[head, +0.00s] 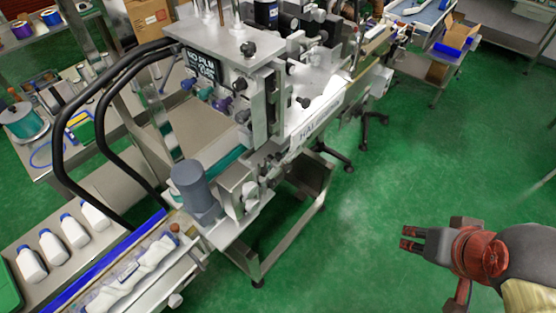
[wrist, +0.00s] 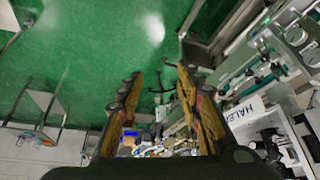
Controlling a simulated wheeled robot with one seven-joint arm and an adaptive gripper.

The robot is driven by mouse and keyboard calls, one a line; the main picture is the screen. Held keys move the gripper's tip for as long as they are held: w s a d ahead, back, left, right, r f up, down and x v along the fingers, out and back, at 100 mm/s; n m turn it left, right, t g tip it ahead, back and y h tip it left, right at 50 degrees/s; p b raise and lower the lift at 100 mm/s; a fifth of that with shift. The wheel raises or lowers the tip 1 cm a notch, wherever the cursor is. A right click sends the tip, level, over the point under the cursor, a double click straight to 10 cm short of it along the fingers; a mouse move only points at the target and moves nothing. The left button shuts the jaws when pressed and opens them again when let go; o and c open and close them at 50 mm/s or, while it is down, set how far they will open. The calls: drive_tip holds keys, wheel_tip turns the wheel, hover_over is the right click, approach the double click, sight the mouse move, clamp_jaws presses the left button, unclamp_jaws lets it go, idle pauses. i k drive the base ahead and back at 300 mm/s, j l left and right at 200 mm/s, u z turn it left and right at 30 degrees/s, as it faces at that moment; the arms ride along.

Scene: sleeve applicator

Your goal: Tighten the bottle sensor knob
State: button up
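The sleeve applicator (head: 300,115) is a pale metal machine in the middle of the head view. Several small dark knobs show on it, among them one black knob (head: 248,49) on the upper front and another black knob (head: 303,102) by the conveyor side. I cannot tell which one is the bottle sensor knob. My gripper (head: 408,238) is at the lower right of the head view, over the green floor and well apart from the machine. In the wrist view its two fingers (wrist: 159,76) are spread with nothing between them. The machine appears there on the right.
White bottles with blue caps (head: 74,231) stand at the lower left beside the conveyor (head: 150,285). A grey motor (head: 194,188) sticks up near the machine's front. Black hoses curve at left. The green floor (head: 340,240) between machine and gripper is clear.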

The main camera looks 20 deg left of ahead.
sight(287, 168)
drive_tip(key=i+j+u, duration=0.1)
drive_tip(key=u, duration=0.95)
drive_tip(key=i+l, duration=0.05)
drive_tip(key=i, duration=0.05)
